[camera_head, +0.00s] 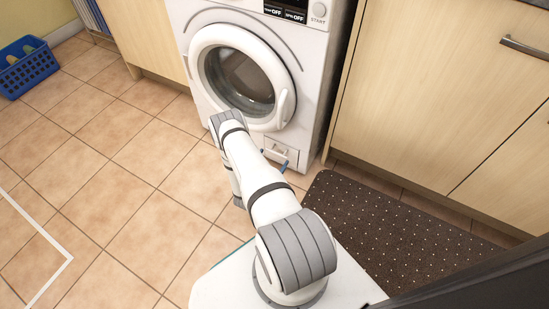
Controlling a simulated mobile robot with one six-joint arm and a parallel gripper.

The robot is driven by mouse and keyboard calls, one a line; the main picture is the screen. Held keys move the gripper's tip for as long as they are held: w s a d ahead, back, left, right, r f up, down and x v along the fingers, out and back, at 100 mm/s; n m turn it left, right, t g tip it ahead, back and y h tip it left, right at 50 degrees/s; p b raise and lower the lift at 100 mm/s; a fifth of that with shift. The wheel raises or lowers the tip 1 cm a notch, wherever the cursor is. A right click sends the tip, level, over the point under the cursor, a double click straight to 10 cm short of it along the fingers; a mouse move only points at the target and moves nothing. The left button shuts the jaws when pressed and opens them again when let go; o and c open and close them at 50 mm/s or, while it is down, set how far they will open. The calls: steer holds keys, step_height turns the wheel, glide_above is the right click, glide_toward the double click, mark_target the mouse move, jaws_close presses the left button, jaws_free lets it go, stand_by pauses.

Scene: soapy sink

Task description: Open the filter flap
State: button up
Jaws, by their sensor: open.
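The white washing machine (310,75) stands at the top middle, its round door (283,103) shut. The filter flap (281,149) is a small white panel low on the machine's front, right of and below the door. It looks closed, though my arm covers part of it. My arm reaches from the bottom right up to the machine. My gripper (284,165) is mostly hidden behind my arm; a small blue part of it shows just in front of the flap. It is open, and I cannot tell whether it touches the flap.
A dark dotted mat (400,225) lies on the floor to the right, before wooden cabinets (425,85). A blue basket (27,68) stands at the far left. The tiled floor (120,190) to the left is clear, with a white line marked on it.

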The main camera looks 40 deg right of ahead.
steer(key=x, duration=0.2)
steer(key=shift+w+d, duration=0.1)
steer(key=shift+d, duration=0.2)
steer(key=shift+c, duration=0.6)
steer(key=c, duration=1)
